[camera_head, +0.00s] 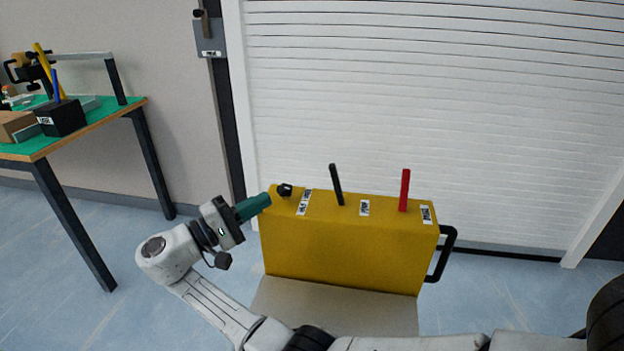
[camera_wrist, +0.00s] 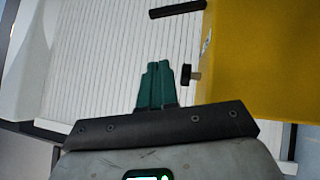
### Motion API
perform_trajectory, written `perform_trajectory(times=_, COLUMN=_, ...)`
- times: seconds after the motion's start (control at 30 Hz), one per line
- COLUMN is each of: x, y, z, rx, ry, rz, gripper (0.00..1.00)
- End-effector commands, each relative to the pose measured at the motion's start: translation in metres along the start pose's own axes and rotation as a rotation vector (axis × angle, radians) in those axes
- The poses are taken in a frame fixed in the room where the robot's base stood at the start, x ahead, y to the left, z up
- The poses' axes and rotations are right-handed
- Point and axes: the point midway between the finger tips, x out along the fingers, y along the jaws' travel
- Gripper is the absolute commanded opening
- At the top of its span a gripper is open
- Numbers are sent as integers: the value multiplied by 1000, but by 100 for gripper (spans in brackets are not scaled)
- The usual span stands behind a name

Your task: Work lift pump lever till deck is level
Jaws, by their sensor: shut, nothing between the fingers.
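A yellow box (camera_head: 340,245) stands in front of a white shutter. A black lever (camera_head: 336,184) rises from the middle of its top, leaning slightly left, and a red lever (camera_head: 405,190) stands nearly upright to the right. Labels sit beside them, too small to read, so I cannot tell which is the pump lever. A black knob (camera_head: 285,190) is at the box's left end. My gripper (camera_head: 267,200) is shut and empty at that end, close to the knob. In the wrist view, the closed green fingers (camera_wrist: 157,68) are left of the knob (camera_wrist: 186,75), apart from it.
A flat grey-beige surface (camera_head: 340,305) lies below the box front; I cannot tell whether it is the deck. A black handle (camera_head: 443,254) juts from the box's right end. A green-topped workbench (camera_head: 98,117) stands at left.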

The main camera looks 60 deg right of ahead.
Motion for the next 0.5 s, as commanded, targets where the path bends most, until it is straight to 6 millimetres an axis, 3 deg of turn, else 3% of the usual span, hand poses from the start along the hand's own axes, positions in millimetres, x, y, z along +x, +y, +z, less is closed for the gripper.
perform_trajectory(times=0.23, x=14, y=0, z=0, rx=0, ry=-2, rz=-3, gripper=0)
perform_trajectory(times=0.5, x=64, y=-1, z=0, rx=0, ry=-3, rz=-3, gripper=0)
